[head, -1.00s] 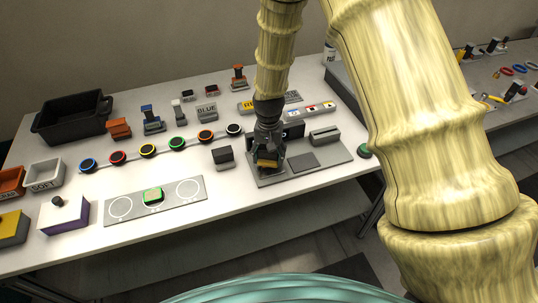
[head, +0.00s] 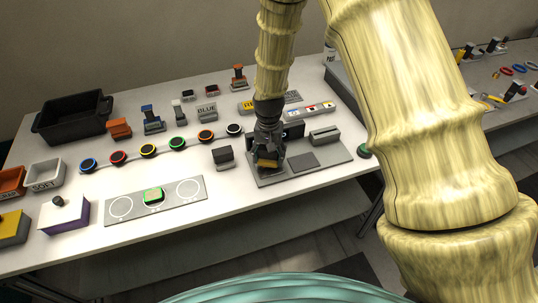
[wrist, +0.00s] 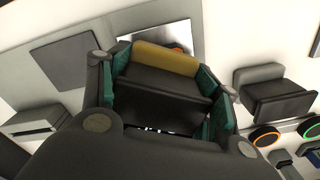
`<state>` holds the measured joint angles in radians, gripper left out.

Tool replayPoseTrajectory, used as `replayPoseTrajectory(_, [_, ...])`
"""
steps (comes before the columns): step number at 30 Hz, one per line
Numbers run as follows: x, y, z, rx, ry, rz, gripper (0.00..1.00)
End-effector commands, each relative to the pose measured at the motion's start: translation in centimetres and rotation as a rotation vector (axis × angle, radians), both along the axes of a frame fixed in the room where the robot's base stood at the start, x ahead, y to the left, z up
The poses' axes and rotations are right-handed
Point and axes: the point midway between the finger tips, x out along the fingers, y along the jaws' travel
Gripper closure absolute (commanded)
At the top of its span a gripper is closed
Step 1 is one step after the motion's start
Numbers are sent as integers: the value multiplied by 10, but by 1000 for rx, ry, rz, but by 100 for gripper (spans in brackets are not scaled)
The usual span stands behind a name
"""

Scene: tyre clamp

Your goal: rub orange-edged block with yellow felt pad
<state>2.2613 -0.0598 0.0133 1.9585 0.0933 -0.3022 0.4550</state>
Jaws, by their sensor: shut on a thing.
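My gripper (head: 267,156) is over the left part of a grey board, and it also shows in the wrist view (wrist: 162,88). It is shut on a dark block with a yellow felt pad (wrist: 165,58) along one edge, held between green finger pads. The yellow pad also shows below the fingers in the head view (head: 267,164). A small bit of orange (wrist: 178,48) shows behind the yellow pad, over a shiny plate. It may be the orange-edged block; most of it is hidden, and contact with the pad cannot be told.
The grey board (head: 270,181) also bears a dark square (head: 303,161) and a grey block (head: 325,135). A black block with a grey top (head: 223,157) stands just left. A green-edged block (head: 153,195) sits on a circle-marked plate (head: 187,202). Ringed discs run behind.

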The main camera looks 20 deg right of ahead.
Motion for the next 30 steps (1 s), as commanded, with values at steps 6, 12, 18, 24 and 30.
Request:
replayPoseTrajectory(6, [-2, -1, -1, 0, 2, 0, 57])
replayPoseTrajectory(12, [-6, -8, -1, 0, 4, -1, 57])
replayPoseTrajectory(18, [-7, -11, -2, -1, 4, -1, 57])
replayPoseTrajectory(24, [-4, -5, -2, -1, 3, 0, 57])
replayPoseTrajectory(30, [1, 4, -1, 0, 1, 2, 57])
